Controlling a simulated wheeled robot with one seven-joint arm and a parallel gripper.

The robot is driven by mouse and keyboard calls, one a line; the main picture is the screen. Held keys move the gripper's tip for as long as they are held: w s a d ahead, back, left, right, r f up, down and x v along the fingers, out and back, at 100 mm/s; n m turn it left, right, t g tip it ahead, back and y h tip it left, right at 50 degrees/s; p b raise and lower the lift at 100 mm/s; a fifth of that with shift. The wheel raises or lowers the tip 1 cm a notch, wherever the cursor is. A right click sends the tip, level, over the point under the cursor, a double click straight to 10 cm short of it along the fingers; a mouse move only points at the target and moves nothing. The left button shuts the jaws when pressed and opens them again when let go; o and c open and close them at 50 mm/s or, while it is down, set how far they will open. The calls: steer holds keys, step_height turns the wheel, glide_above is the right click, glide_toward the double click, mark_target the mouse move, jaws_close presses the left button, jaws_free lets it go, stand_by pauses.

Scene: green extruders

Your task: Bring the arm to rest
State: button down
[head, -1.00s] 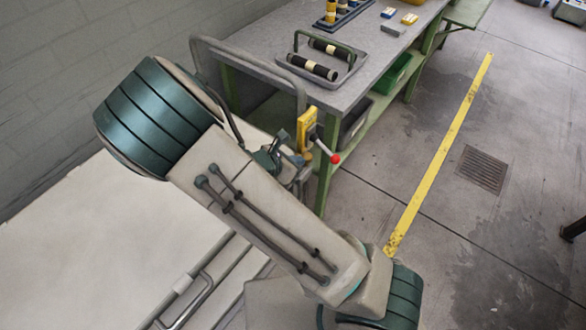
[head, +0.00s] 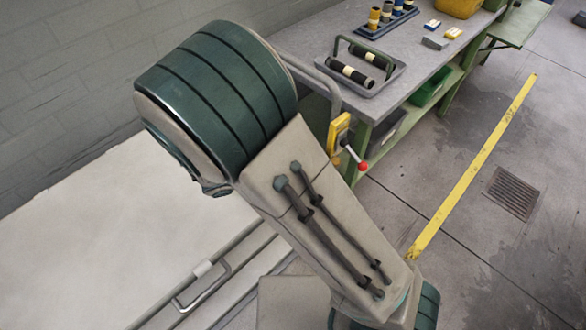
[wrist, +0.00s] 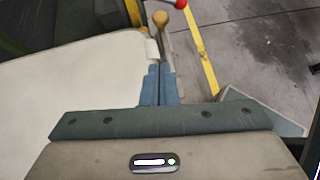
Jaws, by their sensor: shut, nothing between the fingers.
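My arm (head: 320,220) crosses the middle of the head view, bent, with its large dark green joint (head: 215,95) raised towards the camera. My gripper (wrist: 159,70) shows in the wrist view with its two blue-grey fingers close together and nothing held between them. In the head view my gripper cannot be made out; the arm hides that area. In the wrist view a wooden-looking knob (wrist: 161,18) on a grey stem appears just beyond the fingertips; I cannot tell whether they touch.
A large cream surface (head: 75,235) with a metal handle (head: 203,287) lies at left. Behind the arm are a yellow box (head: 339,133) and a red-knobbed lever (head: 362,166). The workbench (head: 425,65) holds a tray of rollers (head: 372,85). Floor at right is open.

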stand_by(0.4)
steer(key=s+d+r+m+g+y, duration=0.1)
steer(key=s+d+r+m+y, duration=0.3)
steer(key=m, duration=0.8)
steer(key=s+d+r+m+g+y, duration=0.2)
steer(key=s+d+r+m+y, duration=0.2)
steer(key=s+d+r+m, duration=0.3)
steer(key=shift+s+d+r+m+y, duration=0.4)
steer(key=shift+d+r+m, duration=1.8)
steer(key=shift+r+m, duration=0.8)
steer(key=shift+f, duration=0.2)
